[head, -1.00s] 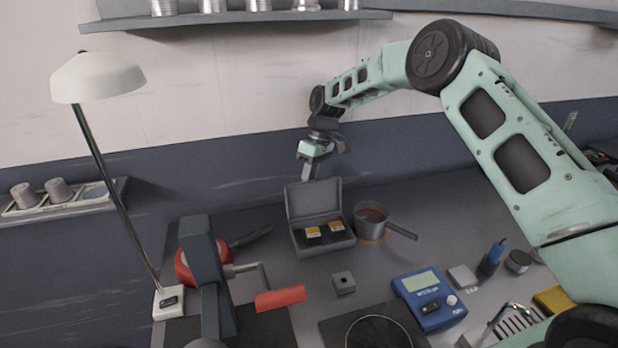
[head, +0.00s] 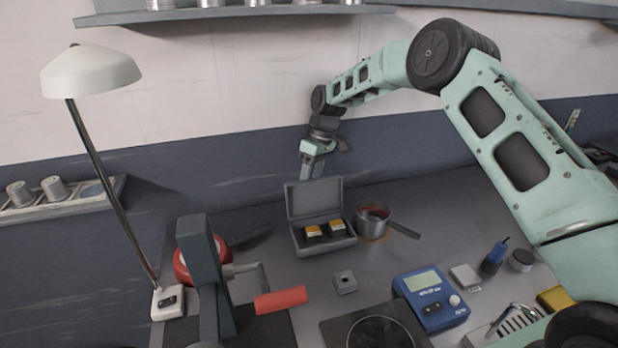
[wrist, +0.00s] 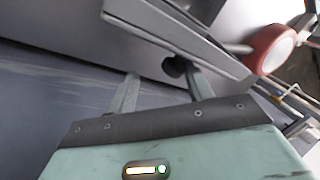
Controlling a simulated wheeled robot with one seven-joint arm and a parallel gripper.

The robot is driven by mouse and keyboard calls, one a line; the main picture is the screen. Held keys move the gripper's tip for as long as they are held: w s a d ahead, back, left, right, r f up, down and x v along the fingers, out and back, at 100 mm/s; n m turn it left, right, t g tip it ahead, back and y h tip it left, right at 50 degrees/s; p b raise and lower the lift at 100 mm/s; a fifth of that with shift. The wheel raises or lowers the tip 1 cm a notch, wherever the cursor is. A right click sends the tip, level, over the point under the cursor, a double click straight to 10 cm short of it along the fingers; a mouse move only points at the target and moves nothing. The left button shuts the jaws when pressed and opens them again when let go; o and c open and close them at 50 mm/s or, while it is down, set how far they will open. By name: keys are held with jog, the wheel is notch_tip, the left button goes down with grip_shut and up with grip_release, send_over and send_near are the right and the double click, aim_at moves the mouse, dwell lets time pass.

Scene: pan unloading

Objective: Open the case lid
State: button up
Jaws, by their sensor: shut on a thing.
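The grey case (head: 325,248) sits open on the bench, with its lid (head: 314,199) standing up, roughly upright, at the back. Two yellow-topped blocks (head: 313,231) sit inside it. My gripper (head: 312,172) is at the lid's top edge from behind, and the lid hides part of its fingertips. In the wrist view the lid (wrist: 185,40) runs across above the fingers of my gripper (wrist: 160,78), with a dark round knob beside the right finger. My gripper is shut on the lid, though the exact contact is hard to see.
A small saucepan (head: 371,222) stands close to the right of the case. A small grey block (head: 345,282) lies in front. A red-handled press (head: 210,280) and a lamp (head: 92,72) stand at left. A blue meter (head: 430,299) is at front right.

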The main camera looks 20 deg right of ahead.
jog(key=shift+w+d+r, duration=0.1)
jog(key=shift+d, duration=0.1)
notch_tip(320, 180, up, 10)
jog(key=b, duration=0.2)
jog(key=shift+a+b, duration=0.2)
jog(key=shift+b, duration=0.1)
dwell(0.3)
